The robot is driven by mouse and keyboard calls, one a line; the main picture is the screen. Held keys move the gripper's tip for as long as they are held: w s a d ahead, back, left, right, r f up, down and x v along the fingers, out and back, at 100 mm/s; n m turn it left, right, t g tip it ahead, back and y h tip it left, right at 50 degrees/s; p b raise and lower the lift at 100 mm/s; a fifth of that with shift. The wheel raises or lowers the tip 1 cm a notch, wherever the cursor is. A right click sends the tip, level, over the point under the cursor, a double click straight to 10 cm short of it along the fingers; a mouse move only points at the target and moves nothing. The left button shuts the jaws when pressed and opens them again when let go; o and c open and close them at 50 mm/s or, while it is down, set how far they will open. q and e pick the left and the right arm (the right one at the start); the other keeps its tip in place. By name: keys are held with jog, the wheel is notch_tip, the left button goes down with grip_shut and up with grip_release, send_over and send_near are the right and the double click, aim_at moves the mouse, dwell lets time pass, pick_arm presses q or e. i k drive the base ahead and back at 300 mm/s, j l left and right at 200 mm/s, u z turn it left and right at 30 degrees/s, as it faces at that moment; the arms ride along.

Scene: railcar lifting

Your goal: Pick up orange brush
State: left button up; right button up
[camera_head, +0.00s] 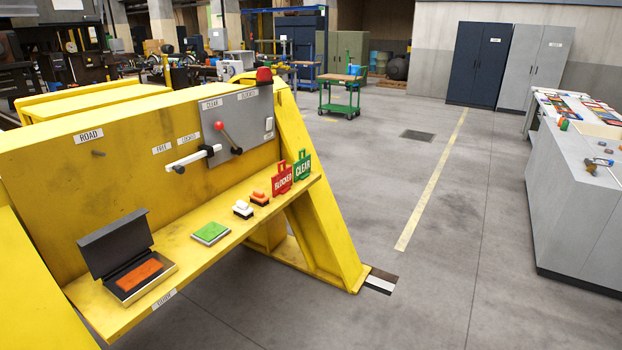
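A small block with an orange top and a dark underside, which looks like the orange brush (260,197), sits on the yellow shelf (190,262). A similar white-topped block (242,209) stands just left of it and nearer. An orange slab (139,275) lies in an open dark-lidded box (128,262) at the near left end of the shelf. Neither of my grippers is in view.
A red BLOCKED tag (282,178) and a green CLEAR tag (302,168) stand right of the orange-topped block. A green pad (211,233) lies to its left. A lever panel (238,120) rises behind. Open floor (440,270) lies right, before a grey counter (575,200).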

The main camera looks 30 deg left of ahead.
aim_at(258, 197)
jog(key=i+u, duration=0.5)
jog(key=i, duration=0.2)
jog(key=i+l+u, duration=0.2)
jog(key=i+u, duration=0.3)
jog(key=i, duration=0.15)
jog(key=i+j+u, duration=0.1)
jog(key=i+j, duration=0.15)
jog(key=i, duration=0.2)
jog(key=i+j+u, duration=0.15)
jog(key=i, duration=0.25)
jog(key=i+j+u, duration=0.1)
jog(key=i, duration=0.35)
jog(key=i+j+z, duration=0.1)
jog(key=i+j, duration=0.3)
